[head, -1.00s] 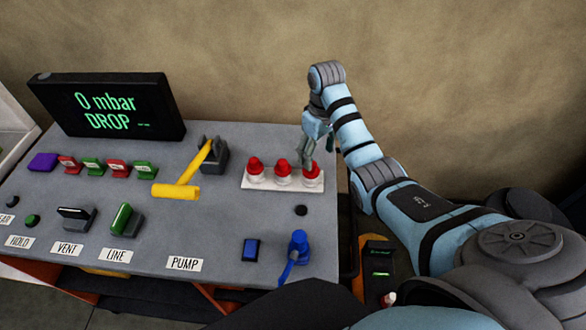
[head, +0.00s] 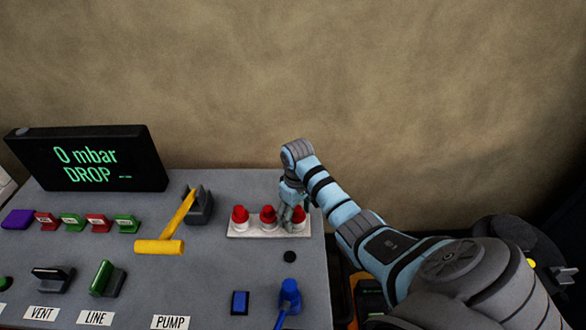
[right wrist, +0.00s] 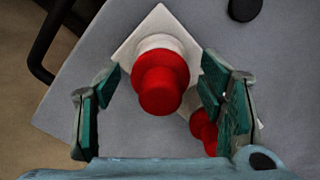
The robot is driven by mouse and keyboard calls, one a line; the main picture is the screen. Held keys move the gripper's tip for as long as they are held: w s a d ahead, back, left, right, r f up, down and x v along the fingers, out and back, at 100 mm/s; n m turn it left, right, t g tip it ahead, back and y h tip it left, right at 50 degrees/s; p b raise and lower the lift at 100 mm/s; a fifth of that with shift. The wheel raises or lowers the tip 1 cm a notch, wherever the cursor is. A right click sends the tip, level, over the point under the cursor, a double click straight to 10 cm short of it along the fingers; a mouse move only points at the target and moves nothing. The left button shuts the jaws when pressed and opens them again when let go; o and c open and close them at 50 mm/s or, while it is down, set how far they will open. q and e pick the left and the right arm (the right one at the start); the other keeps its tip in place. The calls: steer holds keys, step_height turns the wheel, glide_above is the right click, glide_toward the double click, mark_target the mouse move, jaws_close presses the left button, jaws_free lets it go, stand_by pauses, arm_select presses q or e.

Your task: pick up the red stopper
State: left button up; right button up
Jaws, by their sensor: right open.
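Three red stoppers with white bases stand in a row on a white plate (head: 233,232) near the panel's back right: left (head: 240,214), middle (head: 268,214) and right (head: 299,214). My right gripper (head: 291,215) is down at the right stopper and partly covers it. In the right wrist view, the open fingers of my right gripper (right wrist: 158,85) stand on either side of one red stopper (right wrist: 160,85), with gaps showing on both sides. A second red stopper (right wrist: 205,130) is partly hidden by the right finger. My left gripper is out of view.
A yellow T-handle (head: 160,246) stands left of the plate. A black button (head: 290,256), blue switch (head: 240,302) and blue valve (head: 289,294) lie in front. A black display (head: 90,160) reads "0 mbar DROP". The grey panel's (head: 210,270) right edge is close by.

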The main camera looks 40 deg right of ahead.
steer(key=shift+s+r, duration=0.1)
steer(key=shift+s, duration=0.05)
steer(key=c, duration=1.3)
steer(key=shift+o, duration=0.2)
steer(key=shift+r, duration=0.1)
